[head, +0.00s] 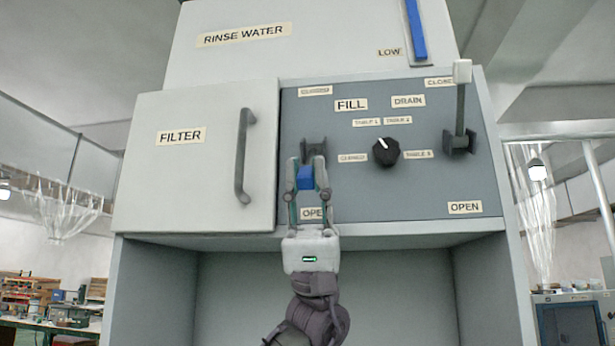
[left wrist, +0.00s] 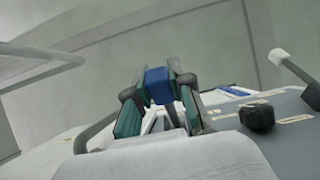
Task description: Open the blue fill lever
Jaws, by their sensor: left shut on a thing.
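The blue fill lever (head: 306,173) is on the grey panel under the FILL label. Its blue grip points toward me and sits low on its dark bracket (head: 313,150), above the partly covered OPEN label (head: 312,213). My left gripper (head: 306,184) is shut on the blue grip, with a finger on each side. In the left wrist view the blue grip (left wrist: 158,85) shows between the two fingertips (left wrist: 159,92). The lever's shaft is mostly hidden behind the grip and fingers. My right gripper is in neither view.
A white-tipped drain lever (head: 460,105) stands upright at the panel's right, by its CLOSED label. A black selector knob (head: 385,152) sits between the levers. The filter door's handle (head: 243,155) sticks out left of my gripper. An open recess (head: 390,290) lies below.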

